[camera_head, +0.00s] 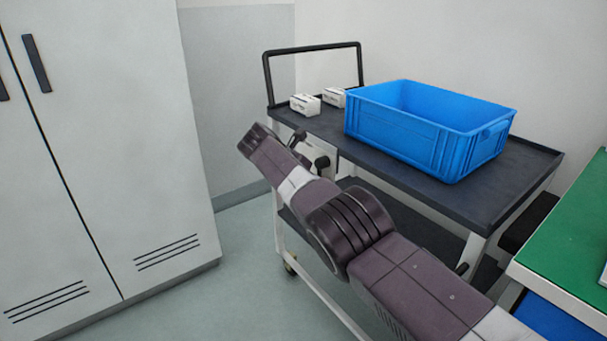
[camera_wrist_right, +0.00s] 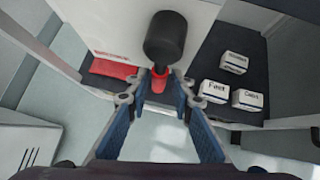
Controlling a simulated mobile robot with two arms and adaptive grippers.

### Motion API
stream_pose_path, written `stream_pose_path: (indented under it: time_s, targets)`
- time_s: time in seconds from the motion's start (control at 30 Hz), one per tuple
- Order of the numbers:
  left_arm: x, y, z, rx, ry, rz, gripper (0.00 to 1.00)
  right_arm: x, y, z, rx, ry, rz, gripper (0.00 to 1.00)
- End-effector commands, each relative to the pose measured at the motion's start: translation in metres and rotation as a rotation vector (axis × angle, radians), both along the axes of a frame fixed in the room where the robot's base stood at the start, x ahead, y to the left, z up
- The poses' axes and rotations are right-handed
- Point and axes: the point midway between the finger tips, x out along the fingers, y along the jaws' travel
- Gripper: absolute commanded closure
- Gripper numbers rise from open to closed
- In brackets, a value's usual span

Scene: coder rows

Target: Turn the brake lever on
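In the right wrist view, a short black cylinder (camera_wrist_right: 165,38) has a red piece (camera_wrist_right: 160,79) at its lower end. I take this for the brake lever, but its full shape and setting cannot be told. My right gripper (camera_wrist_right: 157,86) has its two blue-grey fingers apart, with the red piece between or just beyond the tips. Whether they touch it cannot be told. In the head view my right arm reaches in from the lower right across the cart's (camera_head: 545,153) front side, and its fingers are not clearly seen. My left gripper is not in view.
A blue crate (camera_head: 400,133) and two small white boxes (camera_head: 305,104) (camera_head: 334,97) stand on the dark cart top. A grey cabinet (camera_head: 110,150) stands left, a green-topped table (camera_head: 570,235) right. Floor (camera_head: 235,265) is clear between cabinet and cart. A red patch (camera_wrist_right: 113,69) shows near the lever.

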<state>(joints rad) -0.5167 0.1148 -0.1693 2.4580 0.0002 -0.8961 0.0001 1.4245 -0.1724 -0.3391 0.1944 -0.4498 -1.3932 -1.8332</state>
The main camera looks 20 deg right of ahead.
Motion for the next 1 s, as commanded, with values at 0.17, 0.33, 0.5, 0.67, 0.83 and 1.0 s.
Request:
stream_pose_path:
  time_s: [0.17,0.33,0.5,0.67,0.83,1.0]
  targets:
    - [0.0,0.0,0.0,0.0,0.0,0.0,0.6,-0.003,0.007,0.009,0.001,-0.004,0.001,0.79]
    - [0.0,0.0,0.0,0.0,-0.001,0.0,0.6,-0.01,0.015,0.017,0.003,-0.002,0.001,0.79]
    - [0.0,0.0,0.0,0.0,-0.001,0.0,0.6,-0.022,0.038,0.044,0.002,-0.005,0.002,0.79]
    - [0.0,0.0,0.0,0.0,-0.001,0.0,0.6,-0.034,0.056,0.066,0.001,-0.001,0.0,0.79]
    - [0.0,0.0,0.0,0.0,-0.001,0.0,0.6,-0.041,0.066,0.077,0.001,0.001,-0.001,0.79]
    - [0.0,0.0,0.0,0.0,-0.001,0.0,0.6,-0.043,0.068,0.081,0.0,0.001,-0.002,0.79]
